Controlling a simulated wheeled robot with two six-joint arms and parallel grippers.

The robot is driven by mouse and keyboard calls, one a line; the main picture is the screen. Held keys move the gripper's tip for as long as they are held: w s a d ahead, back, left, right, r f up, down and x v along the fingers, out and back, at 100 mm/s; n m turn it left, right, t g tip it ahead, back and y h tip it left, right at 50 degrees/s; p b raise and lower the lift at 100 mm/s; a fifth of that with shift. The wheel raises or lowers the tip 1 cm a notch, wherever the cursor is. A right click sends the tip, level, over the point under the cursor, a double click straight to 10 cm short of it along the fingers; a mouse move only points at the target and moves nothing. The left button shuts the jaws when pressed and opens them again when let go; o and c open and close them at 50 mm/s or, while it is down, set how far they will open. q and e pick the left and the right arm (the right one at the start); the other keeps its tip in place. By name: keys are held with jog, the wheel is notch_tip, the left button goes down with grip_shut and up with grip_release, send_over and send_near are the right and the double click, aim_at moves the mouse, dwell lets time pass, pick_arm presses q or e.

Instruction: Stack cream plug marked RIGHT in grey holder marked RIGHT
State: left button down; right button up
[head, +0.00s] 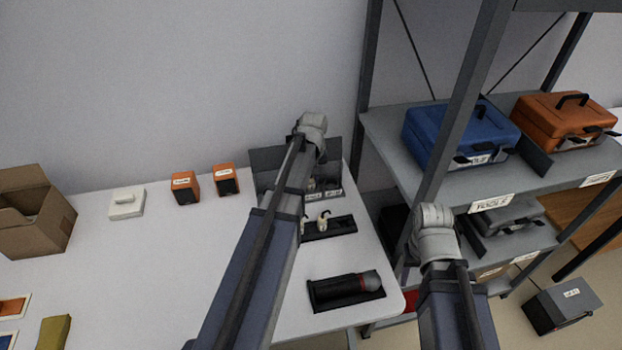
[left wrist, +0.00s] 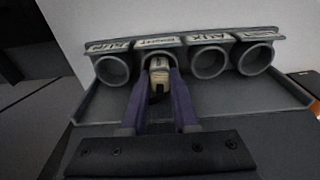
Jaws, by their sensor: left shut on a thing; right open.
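In the left wrist view my left gripper (left wrist: 160,103) is shut on the cream plug (left wrist: 159,80). The plug's far end is at the mouth of the second grey holder from the left (left wrist: 160,59), whose label seems to read RIGHT. How deep the plug sits cannot be told, and I cannot read a mark on it. In the head view the rack of holders (head: 334,194) is partly behind my left arm, which hides that gripper. The jaws of my right gripper do not show; only its arm is visible, at the right.
Other grey holders (left wrist: 208,62) flank this one and look empty. A black tray (head: 342,226) with another cream plug (head: 323,221) lies in front of the rack.

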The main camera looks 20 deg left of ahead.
pick_arm(q)
jog(key=shift+f, duration=0.2)
jog(key=c, duration=0.7)
grip_release()
jog(key=shift+r, duration=0.1)
notch_tip(320, 180, up, 13)
jog(key=s+p, duration=0.1)
jog(key=p, duration=1.2)
jog(key=s+d+m, duration=0.3)
jog(key=s+d, duration=0.3)
jog(key=d, duration=0.2)
jog(key=s+d+m+g, duration=0.1)
jog(key=s+d+m, duration=0.3)
jog(key=s+d, duration=0.2)
jog(key=s+d+m, duration=0.4)
jog(key=s+d, duration=0.3)
jog(key=d, duration=0.3)
jog(key=shift+d+f, duration=0.2)
jog(key=shift+f, duration=0.05)
